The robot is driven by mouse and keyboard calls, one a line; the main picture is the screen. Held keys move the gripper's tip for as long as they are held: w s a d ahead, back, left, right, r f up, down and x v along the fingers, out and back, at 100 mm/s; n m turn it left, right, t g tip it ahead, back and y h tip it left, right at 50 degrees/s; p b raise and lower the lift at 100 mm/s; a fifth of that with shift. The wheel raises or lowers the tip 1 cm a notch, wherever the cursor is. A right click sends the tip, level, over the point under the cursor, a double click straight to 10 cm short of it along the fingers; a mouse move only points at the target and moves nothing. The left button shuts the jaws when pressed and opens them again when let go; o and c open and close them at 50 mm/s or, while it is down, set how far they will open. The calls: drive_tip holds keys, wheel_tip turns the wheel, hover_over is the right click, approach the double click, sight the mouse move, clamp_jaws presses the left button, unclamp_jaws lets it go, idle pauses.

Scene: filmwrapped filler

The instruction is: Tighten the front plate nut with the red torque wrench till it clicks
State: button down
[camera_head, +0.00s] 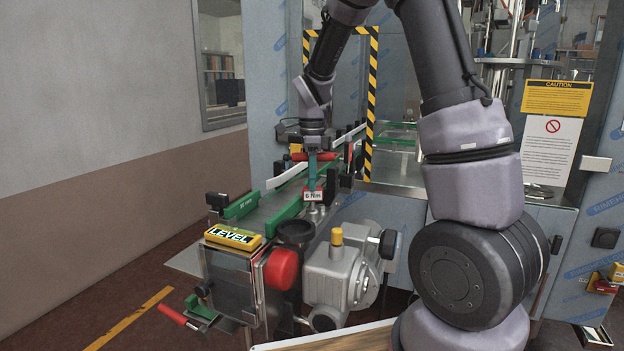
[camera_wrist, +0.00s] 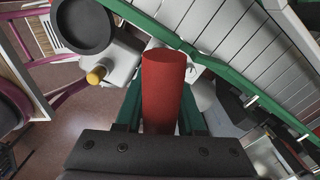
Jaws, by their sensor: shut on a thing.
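My gripper (camera_head: 312,166) points down over the conveyor in the head view. It is shut on the red torque wrench (camera_head: 325,156). In the wrist view the wrench's thick red handle (camera_wrist: 163,90) lies between the green fingers of my gripper (camera_wrist: 162,112). A small label (camera_head: 313,195) reading "6 N m" shows just below the fingers, above grey metal fittings (camera_head: 316,212). I cannot make out the front plate nut, or whether the wrench sits on it.
A yellow LEVEL block (camera_head: 233,238) sits at the conveyor's near end, beside a red knob (camera_head: 281,269). A grey motor (camera_head: 336,275) with a yellow cap is to the right. A striped frame (camera_head: 372,100) stands behind. A red-handled lever (camera_head: 172,314) sticks out at lower left.

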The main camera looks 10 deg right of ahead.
drive_tip(key=shift+w+a+r+m, duration=0.1)
drive_tip(key=shift+m, duration=0.3)
drive_tip(key=m, duration=0.3)
drive_tip(key=shift+a, duration=0.1)
drive_tip(key=shift+m, duration=1.7)
